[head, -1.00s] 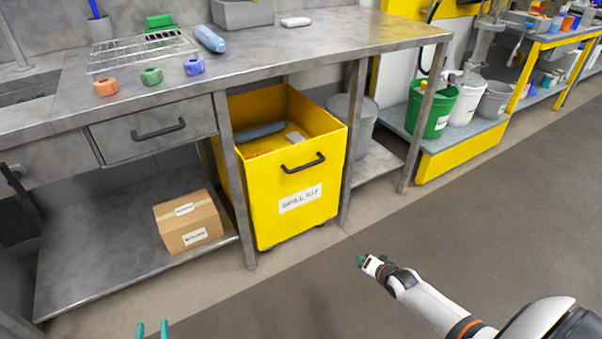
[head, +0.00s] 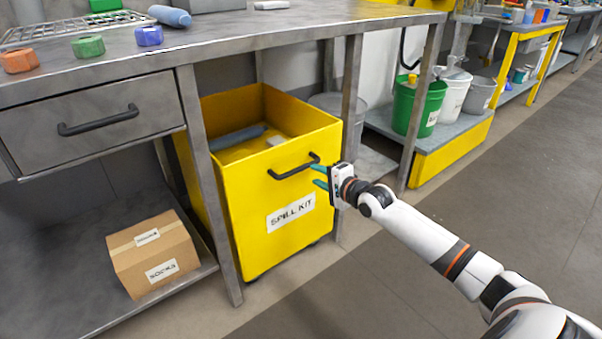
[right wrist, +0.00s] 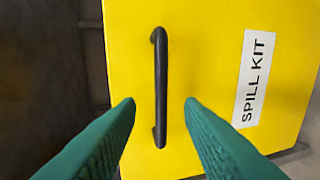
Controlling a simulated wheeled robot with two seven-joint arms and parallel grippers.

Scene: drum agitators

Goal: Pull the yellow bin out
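The yellow bin (head: 250,196) stands on the floor under the steel bench, between two bench legs. Its front has a black bar handle (head: 293,166) and a "SPILL KIT" label (head: 291,213). Some items lie inside it. My right gripper (head: 318,176) is open in front of the bin, close to the right end of the handle. In the right wrist view the black handle (right wrist: 160,85) shows between the two separated teal fingers (right wrist: 160,108), one on each side. I see no grip on it. My left gripper is out of the head view.
Steel bench legs stand left (head: 207,185) and right (head: 350,110) of the bin. A cardboard box (head: 153,253) sits on the low shelf at left. A green bucket (head: 418,105) stands at right. The floor in front of the bin is open.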

